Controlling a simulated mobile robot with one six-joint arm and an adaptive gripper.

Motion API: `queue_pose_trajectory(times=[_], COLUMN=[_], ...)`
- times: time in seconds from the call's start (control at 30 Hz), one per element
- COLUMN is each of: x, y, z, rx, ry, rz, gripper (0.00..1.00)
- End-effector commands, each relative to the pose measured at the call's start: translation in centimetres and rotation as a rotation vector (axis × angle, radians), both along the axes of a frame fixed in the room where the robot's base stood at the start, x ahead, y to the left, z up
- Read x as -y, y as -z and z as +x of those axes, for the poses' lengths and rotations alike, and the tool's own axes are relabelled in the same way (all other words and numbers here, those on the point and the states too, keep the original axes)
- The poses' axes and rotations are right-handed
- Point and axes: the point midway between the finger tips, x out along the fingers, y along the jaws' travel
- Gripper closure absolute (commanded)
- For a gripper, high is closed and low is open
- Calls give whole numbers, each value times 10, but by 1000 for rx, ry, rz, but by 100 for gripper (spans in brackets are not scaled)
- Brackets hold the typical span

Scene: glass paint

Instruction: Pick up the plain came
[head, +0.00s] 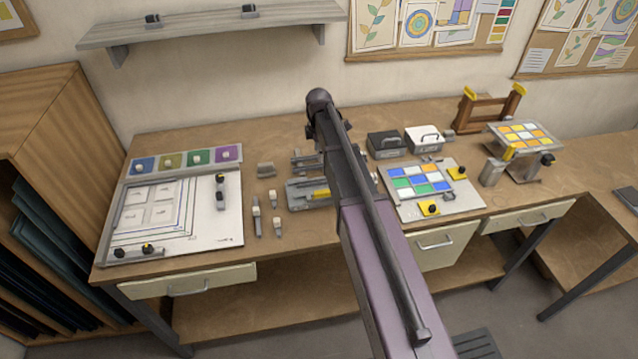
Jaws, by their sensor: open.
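I cannot make out for certain which piece is the plain came. Several small grey pieces with pale blocks lie on the middle of the workbench, among them a long narrow grey strip (257,218) and a short piece (278,227). Right of them is a grey rack (298,196) with a yellow piece (321,194), partly hidden by my arm. Dark grey bars (303,158) lie behind the rack. My arm crosses the middle of the view above the bench, and I cannot make out my gripper's fingers.
A white drawing board (200,225) lies left, with coloured glass squares (143,166) behind it. A board with coloured panes (400,200) lies right of my arm. Black (386,145) and white (424,140) boxes stand behind it. A raised pane stand (490,128) is far right.

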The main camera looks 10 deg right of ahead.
Motion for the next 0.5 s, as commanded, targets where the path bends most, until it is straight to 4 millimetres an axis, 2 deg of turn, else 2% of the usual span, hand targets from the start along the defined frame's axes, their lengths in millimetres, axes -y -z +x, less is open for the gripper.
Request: queue_pose_trajectory(times=[0.5], x=[1], y=[42], z=[0], rx=[0], ry=[2], rz=[0], gripper=[36])
